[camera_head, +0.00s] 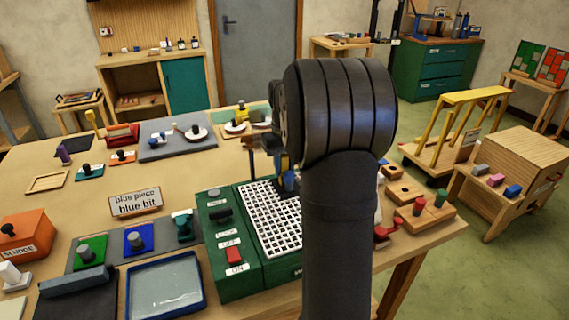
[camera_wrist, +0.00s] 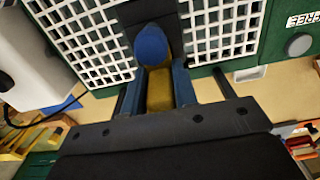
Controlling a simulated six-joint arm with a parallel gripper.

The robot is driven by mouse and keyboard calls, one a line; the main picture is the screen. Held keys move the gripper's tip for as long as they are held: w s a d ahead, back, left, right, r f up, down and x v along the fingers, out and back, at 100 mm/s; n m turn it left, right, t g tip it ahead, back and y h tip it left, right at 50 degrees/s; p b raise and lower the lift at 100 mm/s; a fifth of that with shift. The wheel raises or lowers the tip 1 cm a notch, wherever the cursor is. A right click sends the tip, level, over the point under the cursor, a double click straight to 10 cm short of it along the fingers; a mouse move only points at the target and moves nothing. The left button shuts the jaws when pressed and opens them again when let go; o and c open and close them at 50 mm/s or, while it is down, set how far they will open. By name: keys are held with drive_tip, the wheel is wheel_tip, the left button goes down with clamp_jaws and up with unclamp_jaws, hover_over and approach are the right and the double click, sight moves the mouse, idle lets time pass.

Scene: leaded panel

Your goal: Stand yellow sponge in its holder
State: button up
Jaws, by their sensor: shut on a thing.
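My gripper (camera_wrist: 158,78) points down over the white grid (camera_head: 265,222) of a green machine (camera_head: 235,265). In the wrist view its blue-faced fingers are shut on a mustard-yellow block, which looks like the yellow sponge (camera_wrist: 160,92). A rounded blue piece (camera_wrist: 151,46) shows just beyond the sponge, over a dark strip (camera_wrist: 152,14) across the grid. I cannot tell whether sponge and blue piece touch. In the head view my arm hides much of the grid's right side, and blue (camera_head: 289,181) shows below the gripper. I cannot clearly make out the sponge's holder.
The machine's left side has a red switch (camera_head: 234,254). A sign (camera_head: 135,202) reading "blue piece, blue bit" stands on the table. A blue-rimmed tray (camera_head: 128,290) lies at the front. Wooden blocks with pegs (camera_head: 427,214) sit right of my arm. The table's middle left is fairly clear.

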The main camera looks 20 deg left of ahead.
drive_tip(key=shift+f, duration=1.05)
drive_tip(key=o, duration=1)
wheel_tip(320, 180, up, 17)
drive_tip(key=shift+r, duration=0.2)
wheel_tip(320, 180, down, 18)
drive_tip(key=shift+r, duration=0.35)
